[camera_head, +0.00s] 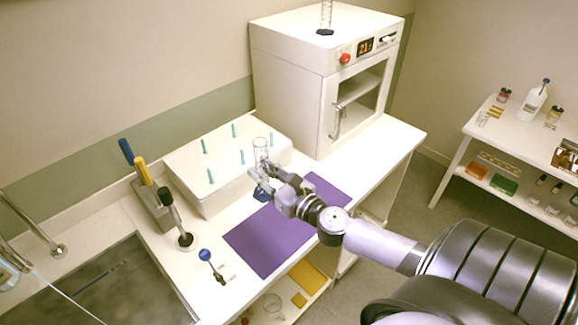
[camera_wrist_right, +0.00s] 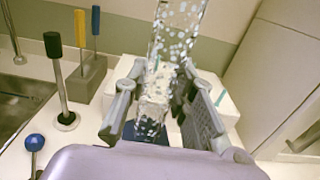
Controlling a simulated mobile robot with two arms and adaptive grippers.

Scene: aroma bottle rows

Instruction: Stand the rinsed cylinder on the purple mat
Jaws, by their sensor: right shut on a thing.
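My right gripper (camera_head: 264,172) is shut on a clear glass cylinder (camera_head: 261,148) with a dark blue base (camera_head: 262,194). The cylinder looks upright, and in the right wrist view its wall (camera_wrist_right: 178,35) is covered with water drops between the two fingers (camera_wrist_right: 160,105). The purple mat (camera_head: 262,243) lies flat on the white counter, partly hidden by my right arm. In the head view the cylinder's base shows close to the mat's back edge; I cannot tell its height above the counter. My left gripper is not in view.
A white box with teal pegs (camera_head: 190,160) stands behind the cylinder. A white oven (camera_head: 290,75) stands beyond it, with another cylinder (camera_head: 326,18) on top. At left are a tool holder (camera_head: 153,208), a black-handled stand (camera_head: 185,240), a blue-knobbed piece (camera_head: 205,255) and the sink (camera_head: 100,290).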

